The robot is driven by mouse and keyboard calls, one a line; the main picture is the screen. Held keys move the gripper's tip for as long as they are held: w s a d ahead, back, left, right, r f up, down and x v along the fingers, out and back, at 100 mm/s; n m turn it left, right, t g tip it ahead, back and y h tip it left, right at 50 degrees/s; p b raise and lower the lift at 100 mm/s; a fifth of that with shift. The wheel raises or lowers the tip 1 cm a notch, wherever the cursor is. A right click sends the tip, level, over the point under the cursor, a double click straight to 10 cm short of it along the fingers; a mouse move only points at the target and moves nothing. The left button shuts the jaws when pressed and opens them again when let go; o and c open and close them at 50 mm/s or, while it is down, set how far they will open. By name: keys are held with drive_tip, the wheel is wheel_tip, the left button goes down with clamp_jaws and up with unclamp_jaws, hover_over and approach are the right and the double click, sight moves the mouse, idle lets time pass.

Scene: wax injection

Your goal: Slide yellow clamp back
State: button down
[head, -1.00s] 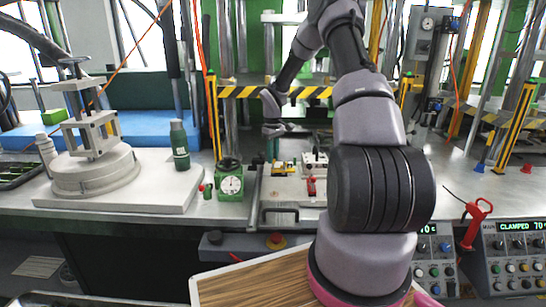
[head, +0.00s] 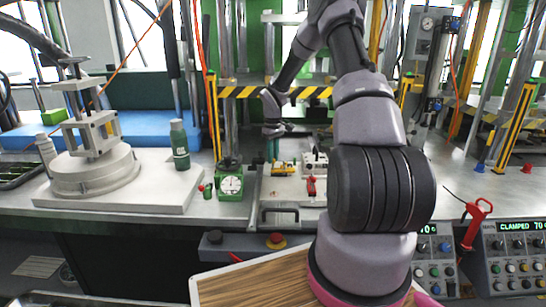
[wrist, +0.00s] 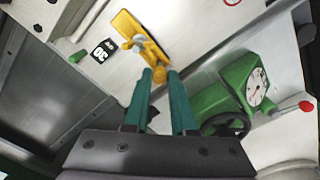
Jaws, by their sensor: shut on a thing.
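The yellow clamp (wrist: 142,38) lies on the pale plate (wrist: 205,35) in the wrist view. Its near end is at the tips of my gripper's teal fingers (wrist: 160,78). My gripper is shut on this end, though little of the grip shows. In the head view the yellow clamp (head: 284,168) is small, at the back left of the plate. My gripper (head: 273,150) comes down just behind it, partly hidden by its own wrist.
A green dial gauge (head: 231,184) stands close left of the plate; its handwheel (wrist: 226,125) is near my fingers. A red clamp (head: 311,186) sits on the plate. A green bottle (head: 179,145) and round fixture (head: 95,172) stand further left. Striped posts rise behind.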

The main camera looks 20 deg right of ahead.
drive_tip(key=a, duration=0.1)
drive_tip(key=w+a, duration=0.1)
drive_tip(key=a, duration=0.1)
drive_tip(key=shift+w, duration=0.15)
drive_tip(key=c, duration=0.7)
unclamp_jaws()
drive_tip(key=shift+a, duration=0.1)
drive_tip(key=shift+c, duration=0.2)
drive_tip(key=shift+r, duration=0.15)
drive_tip(key=shift+r, duration=0.4)
wheel_tip(320, 180, up, 10)
drive_tip(key=shift+f, duration=0.1)
